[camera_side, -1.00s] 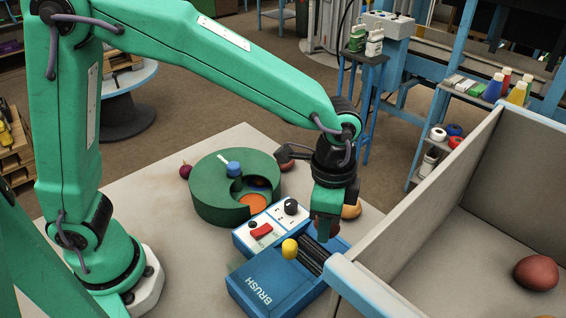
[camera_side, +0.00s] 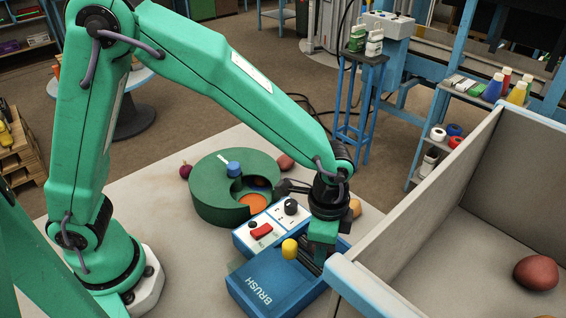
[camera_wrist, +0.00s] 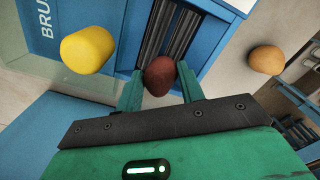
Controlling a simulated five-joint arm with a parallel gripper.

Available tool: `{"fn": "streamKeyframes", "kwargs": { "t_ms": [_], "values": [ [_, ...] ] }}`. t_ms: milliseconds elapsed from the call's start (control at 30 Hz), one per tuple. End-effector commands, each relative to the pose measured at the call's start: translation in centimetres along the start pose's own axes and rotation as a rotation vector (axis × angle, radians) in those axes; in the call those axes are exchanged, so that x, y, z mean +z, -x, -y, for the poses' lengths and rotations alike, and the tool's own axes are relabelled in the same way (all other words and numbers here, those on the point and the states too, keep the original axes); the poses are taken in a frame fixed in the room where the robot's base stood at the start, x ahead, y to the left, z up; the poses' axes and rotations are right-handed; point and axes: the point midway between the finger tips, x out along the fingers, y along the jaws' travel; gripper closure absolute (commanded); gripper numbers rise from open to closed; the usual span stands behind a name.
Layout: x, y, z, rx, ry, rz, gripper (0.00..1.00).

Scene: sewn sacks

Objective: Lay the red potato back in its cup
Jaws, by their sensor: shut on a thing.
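A dark red potato (camera_wrist: 160,75) sits between the two green fingers of my gripper (camera_wrist: 159,90) in the wrist view, and the gripper is shut on it. In the side view my gripper (camera_side: 319,262) is low over the blue brush box, and the potato is hidden there. Dark brush rollers (camera_wrist: 168,35) lie just beyond the potato in the wrist view; I cannot tell whether it touches them. A round green drum (camera_side: 207,200) has an opening with orange and dark blue surfaces inside. I cannot tell which place is the potato's cup.
The blue brush box (camera_side: 265,287) has a yellow knob (camera_side: 290,248) close beside my gripper. A switch panel (camera_side: 243,240) adjoins it. A grey bin (camera_side: 440,250) with another red potato (camera_side: 536,272) stands at right. A tan potato (camera_side: 355,207) lies behind my gripper.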

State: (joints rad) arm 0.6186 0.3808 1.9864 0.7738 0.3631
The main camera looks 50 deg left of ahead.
Motion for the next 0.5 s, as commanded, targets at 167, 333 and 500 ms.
{"fn": "streamKeyframes", "kwargs": {
  "t_ms": [167,333,500],
  "values": [
    [0.1,-1.9,0.0,0.001,0.000,0.003,0.87],
    [0.0,-2.2,0.0,0.000,0.000,0.000,0.87],
    [0.0,-2.2,0.0,0.000,0.000,0.000,0.87]
  ]
}}
